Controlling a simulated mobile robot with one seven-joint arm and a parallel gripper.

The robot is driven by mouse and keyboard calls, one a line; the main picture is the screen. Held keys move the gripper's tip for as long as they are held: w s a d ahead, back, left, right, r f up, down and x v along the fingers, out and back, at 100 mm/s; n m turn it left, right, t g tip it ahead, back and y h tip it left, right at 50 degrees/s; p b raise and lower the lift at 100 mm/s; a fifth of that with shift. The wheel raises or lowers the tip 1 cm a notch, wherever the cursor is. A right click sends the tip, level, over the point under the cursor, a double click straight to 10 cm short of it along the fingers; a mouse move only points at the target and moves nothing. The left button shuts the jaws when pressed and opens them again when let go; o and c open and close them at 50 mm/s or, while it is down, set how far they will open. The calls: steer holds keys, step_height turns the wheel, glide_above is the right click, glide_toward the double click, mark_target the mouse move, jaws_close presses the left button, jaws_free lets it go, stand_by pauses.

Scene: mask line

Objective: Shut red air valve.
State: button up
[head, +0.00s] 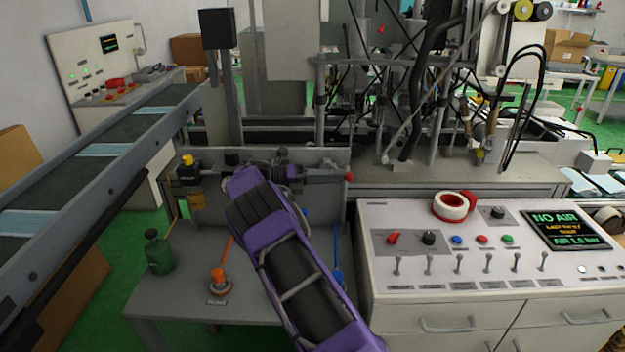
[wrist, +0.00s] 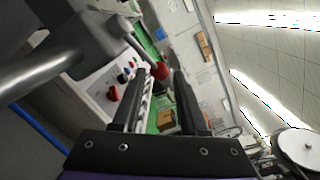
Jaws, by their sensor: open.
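A small round red knob (head: 349,176), which I take for the red air valve, sits at the right end of dark fittings along the grey back panel. In the wrist view a red knob (wrist: 160,70) shows at the end of a grey rod. It appears between the tips of my gripper (wrist: 163,76) in the picture; how far off it is I cannot tell. My gripper is open with nothing held. In the head view my purple arm reaches over the bench to the fittings and hides part of them; its fingers are hard to make out there.
An orange-handled valve (head: 218,276) and a blue-handled valve (head: 337,276) flank my arm. A green bottle (head: 158,252) stands left. Right, a white control console (head: 385,214) has switches, a tape roll (head: 452,206) and a screen (head: 566,229) reading "NO AIR". A conveyor runs at far left.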

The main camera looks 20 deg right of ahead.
steer(key=b+v, duration=0.4)
steer(key=v, duration=0.4)
steer(key=shift+a, duration=0.1)
